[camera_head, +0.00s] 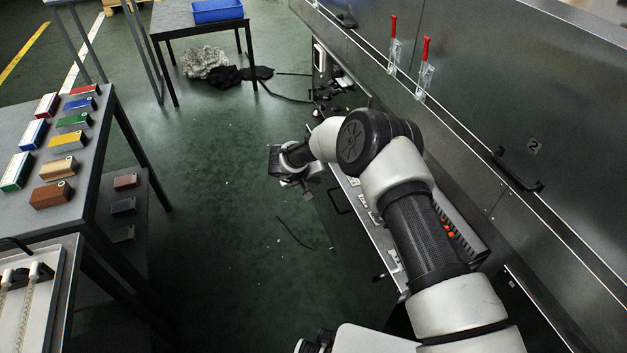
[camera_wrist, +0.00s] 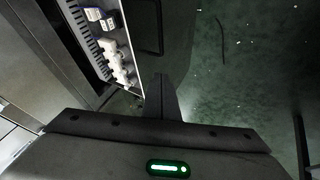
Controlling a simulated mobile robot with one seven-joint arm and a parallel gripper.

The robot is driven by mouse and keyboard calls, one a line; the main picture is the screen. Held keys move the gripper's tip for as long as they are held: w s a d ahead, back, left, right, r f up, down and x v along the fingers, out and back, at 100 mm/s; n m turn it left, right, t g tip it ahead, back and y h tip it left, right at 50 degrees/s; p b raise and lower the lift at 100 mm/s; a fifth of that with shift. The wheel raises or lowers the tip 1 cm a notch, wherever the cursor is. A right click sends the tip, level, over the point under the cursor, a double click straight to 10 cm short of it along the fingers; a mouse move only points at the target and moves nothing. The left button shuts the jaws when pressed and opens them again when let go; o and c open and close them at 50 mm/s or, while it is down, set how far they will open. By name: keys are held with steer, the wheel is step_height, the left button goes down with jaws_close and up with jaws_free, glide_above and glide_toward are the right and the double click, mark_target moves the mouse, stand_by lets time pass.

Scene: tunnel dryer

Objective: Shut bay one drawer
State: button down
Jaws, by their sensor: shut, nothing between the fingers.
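A drawer (camera_head: 376,232) stands pulled out from the lower side of the steel dryer, holding several small white blocks. My arm hides part of it. Its black bar handle (camera_head: 340,201) faces the open floor. No bay number shows on the drawer. In the wrist view the drawer (camera_wrist: 124,27) is at the upper left, and its handle (camera_wrist: 150,27) is right of it. My gripper (camera_head: 308,192) is shut and empty, low on the floor side of the drawer. In the wrist view its fingertips (camera_wrist: 161,78) appear just below the handle; I cannot tell whether they touch.
The dryer's upper panel (camera_head: 480,110) carries a label "2", black handles and two red-handled clamps (camera_head: 425,52). A table (camera_head: 92,150) with coloured boxes is at the left. A blue bin (camera_head: 217,11) stands on a far table. The green floor between is mostly clear.

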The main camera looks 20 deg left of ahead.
mark_target(335, 181)
steer(key=w+d+f, duration=0.1)
steer(key=w+d+f+b, duration=0.1)
steer(key=w, duration=0.1)
steer(key=w+d+f+b, duration=0.1)
steer(key=w, duration=0.1)
steer(key=shift+d+f, duration=0.25)
steer(key=shift+f, duration=0.05)
steer(key=shift+d, duration=0.15)
steer(key=shift+w+d+r, duration=0.1)
